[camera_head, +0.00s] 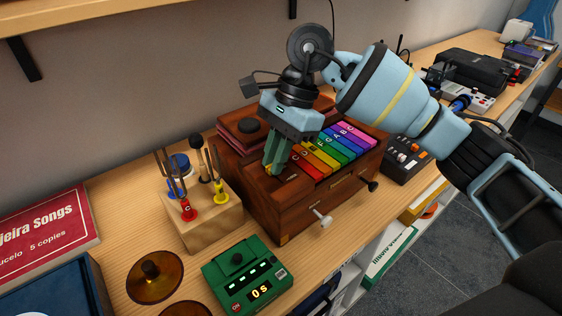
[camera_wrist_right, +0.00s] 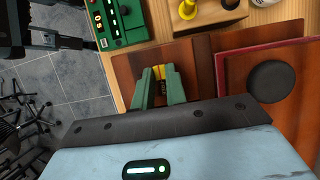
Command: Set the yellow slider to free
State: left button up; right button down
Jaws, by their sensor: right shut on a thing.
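The wooden instrument box (camera_head: 262,206) with rainbow-coloured keys (camera_head: 322,150) stands on the bench. My right gripper (camera_head: 275,168) reaches down onto its top, left of the red key. The gripper's green fingers are closed on the small yellow slider (camera_wrist_right: 158,72), which shows between the fingertips (camera_wrist_right: 160,80) in the right wrist view. In the head view the fingers hide most of the slider. No label reading "free" is legible. My left gripper is in neither view.
A green timer box (camera_head: 247,276) reading "0 s" and a wooden block (camera_head: 203,222) with tuning forks stand close to the instrument's left. A white knob (camera_head: 323,219) and a black knob (camera_head: 371,185) stick out from its front. Brown discs (camera_head: 154,276) lie at the lower left.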

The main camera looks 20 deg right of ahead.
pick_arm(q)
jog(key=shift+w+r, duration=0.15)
pick_arm(e)
jog(key=shift+w+r, duration=0.1)
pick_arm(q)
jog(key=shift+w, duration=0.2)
pick_arm(e)
jog(key=c, duration=1.4)
grip_release()
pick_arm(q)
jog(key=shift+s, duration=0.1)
pick_arm(e)
jog(key=v, duration=0.6)
jog(key=shift+w+d+r+b, duration=0.1)
jog(key=shift+d+r+b, duration=0.05)
jog(key=shift+r+b, duration=0.15)
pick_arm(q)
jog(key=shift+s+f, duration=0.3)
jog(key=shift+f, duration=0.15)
pick_arm(e)
jog(key=shift+d+r, duration=0.15)
jog(key=shift+r, duration=0.35)
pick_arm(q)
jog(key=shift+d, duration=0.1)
